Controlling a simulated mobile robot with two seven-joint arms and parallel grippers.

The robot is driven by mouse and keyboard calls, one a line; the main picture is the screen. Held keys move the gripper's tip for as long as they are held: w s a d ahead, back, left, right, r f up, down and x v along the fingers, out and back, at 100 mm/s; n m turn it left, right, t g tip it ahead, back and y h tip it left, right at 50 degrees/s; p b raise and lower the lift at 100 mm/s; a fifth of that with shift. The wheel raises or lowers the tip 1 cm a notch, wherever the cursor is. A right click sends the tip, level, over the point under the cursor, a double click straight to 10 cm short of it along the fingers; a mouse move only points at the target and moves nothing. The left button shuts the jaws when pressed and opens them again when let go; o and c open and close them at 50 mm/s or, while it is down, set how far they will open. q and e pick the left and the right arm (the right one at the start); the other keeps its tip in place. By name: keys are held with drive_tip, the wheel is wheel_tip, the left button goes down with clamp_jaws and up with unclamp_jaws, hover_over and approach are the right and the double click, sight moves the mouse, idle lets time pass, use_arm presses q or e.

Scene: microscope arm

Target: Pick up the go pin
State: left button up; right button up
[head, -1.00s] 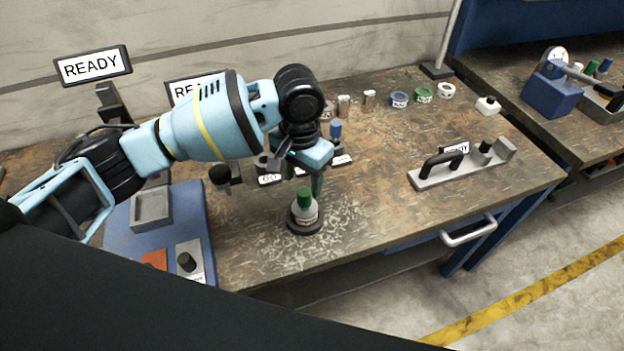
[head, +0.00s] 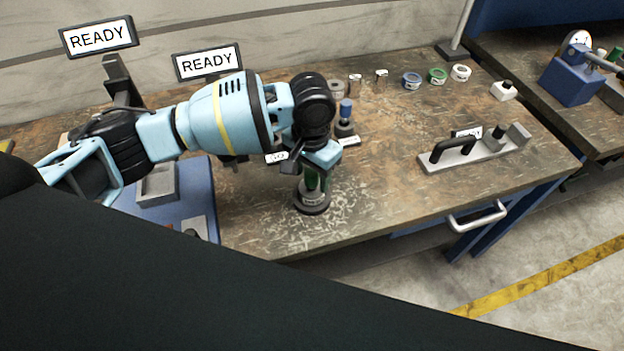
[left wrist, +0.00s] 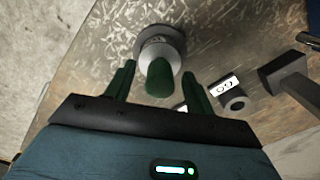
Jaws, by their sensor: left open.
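The go pin, taken to be the green-topped piece with a pale grey body (head: 312,199), stands upright on a dark round base near the front edge of the bench. In the left wrist view its green top (left wrist: 160,78) points toward the camera. My left gripper (head: 314,184) is over it from above, open, with green fingers. In the left wrist view the two fingertips (left wrist: 159,80) lie on either side of the green top, with gaps visible. The gripper partly hides the pin in the head view. My right gripper is not in view.
A GO label (left wrist: 224,85) lies beside a grey ring holder (left wrist: 236,101). A blue-topped piece (head: 346,112) stands behind the gripper. A blue fixture (head: 203,181) is on the left, a grey fixture with a black handle (head: 470,156) on the right.

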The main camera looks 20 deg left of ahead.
use_arm(q)
drive_tip(key=shift+f, duration=0.95)
clamp_jaws()
drive_tip(key=shift+r, duration=0.1)
wheel_tip(320, 180, up, 10)
drive_tip(key=shift+p, duration=0.4)
